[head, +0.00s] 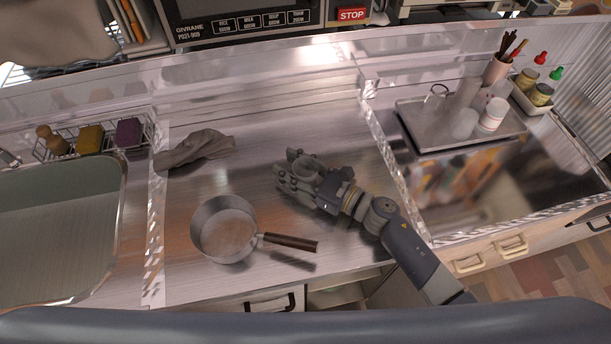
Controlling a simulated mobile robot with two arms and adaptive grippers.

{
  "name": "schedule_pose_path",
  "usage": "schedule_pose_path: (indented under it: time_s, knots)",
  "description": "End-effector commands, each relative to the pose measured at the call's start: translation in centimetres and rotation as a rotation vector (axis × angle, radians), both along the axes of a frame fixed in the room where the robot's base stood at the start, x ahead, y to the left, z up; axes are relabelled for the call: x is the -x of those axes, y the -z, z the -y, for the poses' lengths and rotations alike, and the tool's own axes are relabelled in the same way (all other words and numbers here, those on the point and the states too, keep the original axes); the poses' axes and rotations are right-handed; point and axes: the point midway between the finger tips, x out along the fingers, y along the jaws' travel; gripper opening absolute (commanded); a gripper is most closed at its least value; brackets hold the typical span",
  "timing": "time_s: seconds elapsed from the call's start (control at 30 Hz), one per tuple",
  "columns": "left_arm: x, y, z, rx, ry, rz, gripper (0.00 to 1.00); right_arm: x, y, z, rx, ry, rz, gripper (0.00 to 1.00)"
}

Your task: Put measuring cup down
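My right gripper (291,175) reaches in from the lower right, low over the middle of the steel counter. A small grey, round, open-topped cup (307,167), which looks like the measuring cup, sits at its fingers. The fingers appear closed around its side, and they hide part of it. I cannot tell whether the cup's base touches the counter. My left gripper is not in view.
A saucepan (226,232) with a dark wooden handle stands left of my gripper. A grey cloth (196,148) lies behind it. The sink (62,235) is at left; a metal tray (478,146) with cups is at right. Counter behind the gripper (275,125) is clear.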

Motion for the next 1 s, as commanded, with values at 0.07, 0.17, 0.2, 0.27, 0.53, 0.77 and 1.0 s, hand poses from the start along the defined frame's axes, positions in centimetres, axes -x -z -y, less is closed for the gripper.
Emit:
schedule_pose_path:
  time_s: [0.07, 0.17, 0.2, 0.27, 0.53, 0.77, 1.0]
  knots:
    - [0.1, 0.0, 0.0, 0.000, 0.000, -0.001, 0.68, 0.0, 0.0, 0.0, 0.000, 0.000, 0.000, 0.17]
    - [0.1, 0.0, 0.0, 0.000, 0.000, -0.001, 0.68, 0.0, 0.0, 0.0, 0.000, 0.000, 0.000, 0.15]
    - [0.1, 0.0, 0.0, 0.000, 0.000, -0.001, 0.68, 0.0, 0.0, 0.0, 0.000, 0.000, 0.000, 0.15]
    - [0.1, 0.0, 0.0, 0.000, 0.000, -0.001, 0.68, 0.0, 0.0, 0.0, 0.000, 0.000, 0.000, 0.14]
    - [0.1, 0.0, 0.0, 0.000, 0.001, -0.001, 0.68, 0.0, 0.0, 0.0, 0.000, 0.000, 0.000, 0.11]
    - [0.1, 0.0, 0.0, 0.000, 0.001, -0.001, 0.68, 0.0, 0.0, 0.0, 0.000, 0.000, 0.000, 0.10]
    - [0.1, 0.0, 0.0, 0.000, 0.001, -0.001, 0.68, 0.0, -1.0, 0.0, 0.001, -0.002, 0.003, 0.10]
